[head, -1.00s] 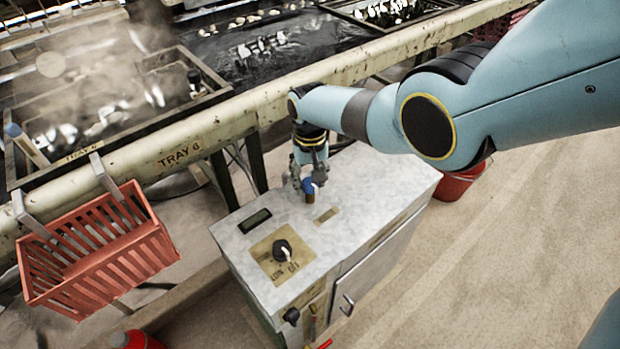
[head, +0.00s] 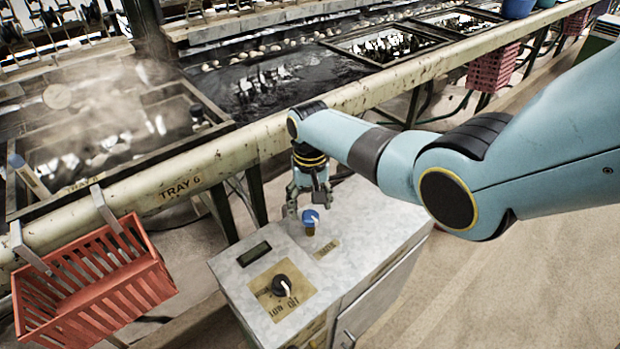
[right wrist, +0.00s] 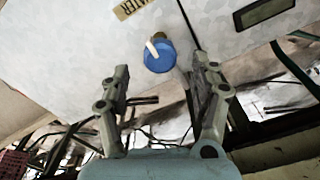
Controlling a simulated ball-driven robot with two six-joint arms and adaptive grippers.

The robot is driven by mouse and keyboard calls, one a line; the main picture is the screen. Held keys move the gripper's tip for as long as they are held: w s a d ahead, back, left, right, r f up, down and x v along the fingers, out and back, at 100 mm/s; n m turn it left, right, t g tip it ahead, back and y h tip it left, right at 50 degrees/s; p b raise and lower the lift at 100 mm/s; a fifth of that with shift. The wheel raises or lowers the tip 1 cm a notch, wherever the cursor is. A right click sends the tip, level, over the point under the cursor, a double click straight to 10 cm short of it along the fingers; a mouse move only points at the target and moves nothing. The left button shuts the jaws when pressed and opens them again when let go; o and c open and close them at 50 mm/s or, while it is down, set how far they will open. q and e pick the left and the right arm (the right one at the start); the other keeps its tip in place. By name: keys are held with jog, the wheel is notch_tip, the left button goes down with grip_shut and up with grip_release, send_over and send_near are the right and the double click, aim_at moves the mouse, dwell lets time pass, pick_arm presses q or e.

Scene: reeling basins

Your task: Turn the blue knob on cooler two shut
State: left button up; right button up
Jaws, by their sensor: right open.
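The blue knob (head: 310,216) stands on the grey top of the cooler cabinet (head: 370,215), with a pale pointer mark on it. In the right wrist view the knob (right wrist: 159,57) lies beyond the fingertips, between their lines, with its white pointer at its upper left. My right gripper (head: 307,205) points down at the cabinet's back edge, close behind the knob. Its two fingers are apart with nothing between them, and it also shows in the right wrist view (right wrist: 162,75). My left gripper is not in view.
A black dial (head: 281,286) marked LOW and OFF and a small display (head: 254,253) are on the same top. A red basket (head: 90,290) hangs at the left from the rail marked TRAY 6 (head: 180,183). Steaming basins lie behind the rail.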

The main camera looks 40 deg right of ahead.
aim_at(312, 215)
notch_tip(312, 215, up, 9)
jog(key=shift+f, duration=0.2)
dwell(0.5)
jog(key=s+a+n+t, duration=0.1)
jog(key=s+n+t, duration=0.15)
jog(key=s, duration=1.05)
jog(key=s+a+r+n, duration=0.2)
jog(key=s+r+n, duration=0.1)
jog(key=s+r, duration=0.9)
jog(key=s+d+f+b, duration=0.1)
jog(key=s+f+b, duration=0.1)
jog(key=f, duration=1.5)
jog(key=s+d+f+b, duration=0.1)
jog(key=s+d+f, duration=0.15)
jog(key=f, duration=1.45)
jog(key=s+f+g+b, duration=0.1)
jog(key=s+f+b, duration=0.1)
jog(key=s+f, duration=1.3)
jog(key=shift+s+f+g+h, duration=0.35)
jog(key=shift+s+h, duration=0.05)
jog(key=shift+s, duration=0.8)
